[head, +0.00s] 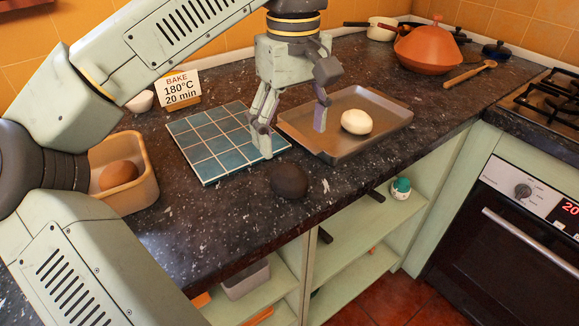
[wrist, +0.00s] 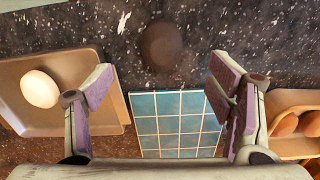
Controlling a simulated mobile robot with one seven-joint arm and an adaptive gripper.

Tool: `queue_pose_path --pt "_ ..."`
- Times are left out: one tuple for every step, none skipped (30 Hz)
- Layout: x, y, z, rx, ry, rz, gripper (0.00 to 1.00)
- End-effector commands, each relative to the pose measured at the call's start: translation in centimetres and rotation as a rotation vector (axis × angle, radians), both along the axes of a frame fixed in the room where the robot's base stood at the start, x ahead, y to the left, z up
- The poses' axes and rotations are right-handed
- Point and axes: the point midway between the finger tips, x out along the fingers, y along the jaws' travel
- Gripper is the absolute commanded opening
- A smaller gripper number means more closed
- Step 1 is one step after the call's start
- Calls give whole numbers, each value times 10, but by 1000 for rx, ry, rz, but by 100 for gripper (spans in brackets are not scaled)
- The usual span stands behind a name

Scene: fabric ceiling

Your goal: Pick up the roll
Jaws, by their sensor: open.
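A dark brown, round roll (head: 290,181) lies on the speckled counter near its front edge, in front of the tiled board. It also shows in the wrist view (wrist: 160,46), top centre. A pale, whitish roll (head: 356,122) sits on the metal baking tray (head: 386,103); it is at the left in the wrist view (wrist: 40,88). A tan roll (head: 118,174) lies in a cream bin (head: 149,190), where the wrist view shows two brown rolls (wrist: 285,124). My gripper (head: 294,141) is open and empty, pointing down above the counter between board and tray. The dark roll lies beyond its fingertips, roughly centred between them.
A blue tiled board (head: 204,166) lies left of the tray. A sign (head: 179,87) reading "BAKE 180°C 20 min" stands behind. An orange tagine (head: 432,50), a wooden spoon (head: 470,75) and pans are at the back right. An oven (head: 510,230) stands right; open shelves lie below.

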Motion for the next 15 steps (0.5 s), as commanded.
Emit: queue_pose_path --pt "-1 0 -10 -2 3 -5 75" --pt "0 -1 -15 -4 3 -5 75" --pt "-1 0 -21 -2 2 -3 75" --pt "0 0 -25 -2 3 -2 75" --pt "0 0 -29 -1 3 -1 75" --pt "0 0 -34 0 1 -1 75" --pt "0 0 -37 -1 1 -1 75" --pt "0 0 -39 -1 0 -1 75" --pt "0 0 -41 -3 1 -2 75" --pt "0 0 -43 -3 1 -2 75" --pt "0 0 -44 -2 1 -2 75" --pt "0 1 -48 -2 3 -1 75" --pt "1 2 -51 -2 3 -1 75" --pt "1 2 -55 -1 2 -1 75" --pt "2 4 -61 -2 3 -1 75"
